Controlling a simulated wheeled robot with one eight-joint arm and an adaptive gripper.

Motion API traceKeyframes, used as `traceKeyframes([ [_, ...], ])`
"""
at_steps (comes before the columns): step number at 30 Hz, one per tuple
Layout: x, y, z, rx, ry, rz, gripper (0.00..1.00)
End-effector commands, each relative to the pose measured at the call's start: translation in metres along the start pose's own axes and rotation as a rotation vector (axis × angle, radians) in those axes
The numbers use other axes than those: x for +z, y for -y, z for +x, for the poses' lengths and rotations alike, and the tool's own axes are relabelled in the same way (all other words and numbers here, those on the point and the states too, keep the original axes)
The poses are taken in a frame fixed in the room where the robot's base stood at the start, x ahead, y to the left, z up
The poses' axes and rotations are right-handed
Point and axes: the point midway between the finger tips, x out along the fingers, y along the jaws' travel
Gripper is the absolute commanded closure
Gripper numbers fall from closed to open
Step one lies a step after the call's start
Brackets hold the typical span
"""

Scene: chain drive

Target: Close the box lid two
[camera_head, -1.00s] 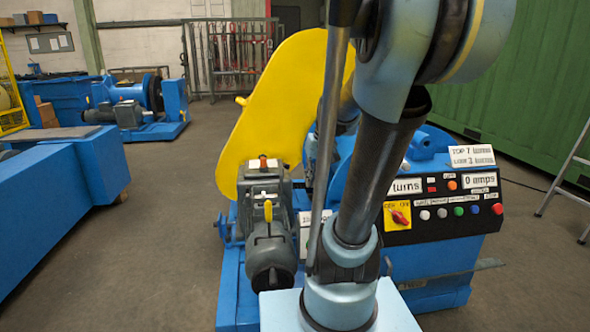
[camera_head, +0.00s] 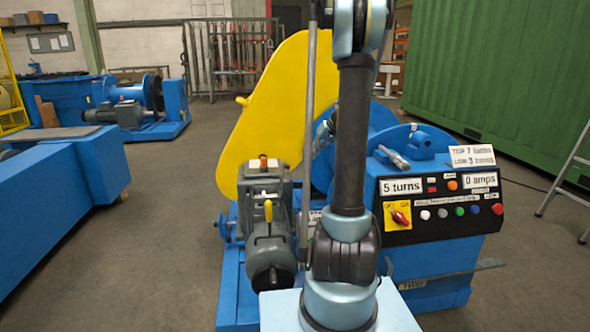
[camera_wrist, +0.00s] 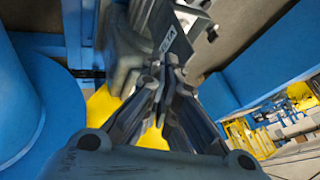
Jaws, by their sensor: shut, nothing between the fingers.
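I cannot tell for sure which part is box lid two. In the wrist view, a grey plate (camera_wrist: 180,35) with dark lettering stands just beyond my fingertips, beside dark grey machine parts. Whether the fingertips touch it is unclear. My gripper (camera_wrist: 165,75) is shut and empty; the head view does not show its fingers clearly. The grey motor (camera_head: 265,228) with a box-shaped top stands left of my arm in the head view, with an orange part (camera_head: 263,163) on top and a yellow handle (camera_head: 268,211) in front.
The yellow chain guard (camera_head: 262,115) rises behind the motor. The control panel (camera_head: 440,207) of the blue machine is to the right, reading "5 turns" and "0 amps". A green container (camera_head: 500,80) and a ladder (camera_head: 570,170) stand farther right. Open floor (camera_head: 150,260) lies left.

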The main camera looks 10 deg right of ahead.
Motion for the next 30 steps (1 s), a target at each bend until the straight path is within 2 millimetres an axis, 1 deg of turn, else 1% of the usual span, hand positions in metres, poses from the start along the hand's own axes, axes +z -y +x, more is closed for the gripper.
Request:
traceKeyframes([
  [1,-0.009,-0.011,0.007,-0.009,-0.010,0.000,1.00],
  [3,-0.018,-0.021,0.013,-0.019,-0.021,-0.002,1.00],
  [6,-0.027,-0.032,0.021,-0.031,-0.033,-0.006,1.00],
  [9,-0.031,-0.038,0.025,-0.037,-0.040,-0.008,1.00],
  [14,-0.034,-0.041,0.034,-0.041,-0.043,-0.010,1.00],
  [17,-0.034,-0.040,0.046,-0.040,-0.043,-0.010,1.00],
  [30,-0.038,-0.037,0.122,-0.040,-0.042,-0.010,1.00],
])
